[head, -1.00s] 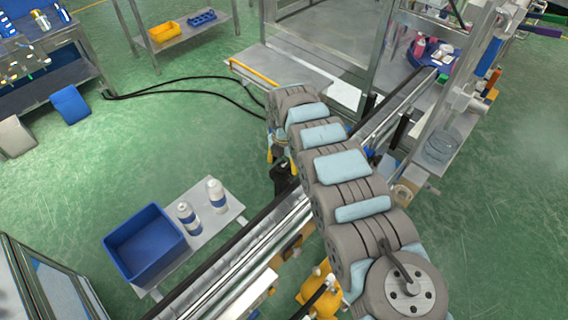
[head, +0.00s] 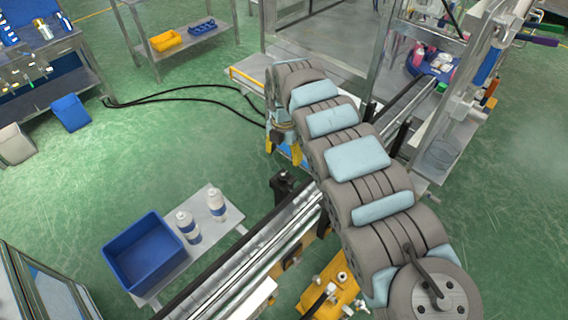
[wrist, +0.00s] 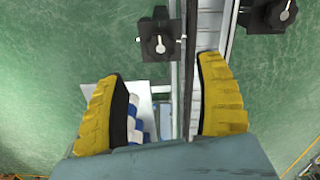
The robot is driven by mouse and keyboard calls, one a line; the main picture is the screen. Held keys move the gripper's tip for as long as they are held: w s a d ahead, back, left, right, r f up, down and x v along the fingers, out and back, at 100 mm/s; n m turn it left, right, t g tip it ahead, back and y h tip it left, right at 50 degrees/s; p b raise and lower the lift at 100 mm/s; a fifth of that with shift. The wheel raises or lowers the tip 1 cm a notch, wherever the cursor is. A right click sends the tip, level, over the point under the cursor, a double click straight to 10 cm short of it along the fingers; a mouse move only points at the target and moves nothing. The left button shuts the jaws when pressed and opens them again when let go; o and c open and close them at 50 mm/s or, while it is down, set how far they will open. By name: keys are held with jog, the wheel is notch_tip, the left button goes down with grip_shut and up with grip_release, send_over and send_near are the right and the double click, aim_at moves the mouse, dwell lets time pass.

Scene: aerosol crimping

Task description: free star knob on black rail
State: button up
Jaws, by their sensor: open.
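In the wrist view, a silver star knob (wrist: 160,44) sits on a black block beside the black rail (wrist: 188,80). The block lies at the left side of the rail, ahead of my gripper (wrist: 163,72). The knob lies beyond the fingertips and is not touched. A similar knob (wrist: 275,13) on a black block is at the top right, across the conveyor. In the head view, my gripper (head: 283,150) hangs above a black block (head: 286,184) at the rail; its knob is too small to make out.
A blue bin (head: 146,252) and two white bottles (head: 188,226) stand on a small side table left of the conveyor (head: 265,240). A metal machine frame (head: 265,35) rises behind the arm.

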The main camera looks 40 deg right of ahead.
jog(key=shift+r, duration=1.45)
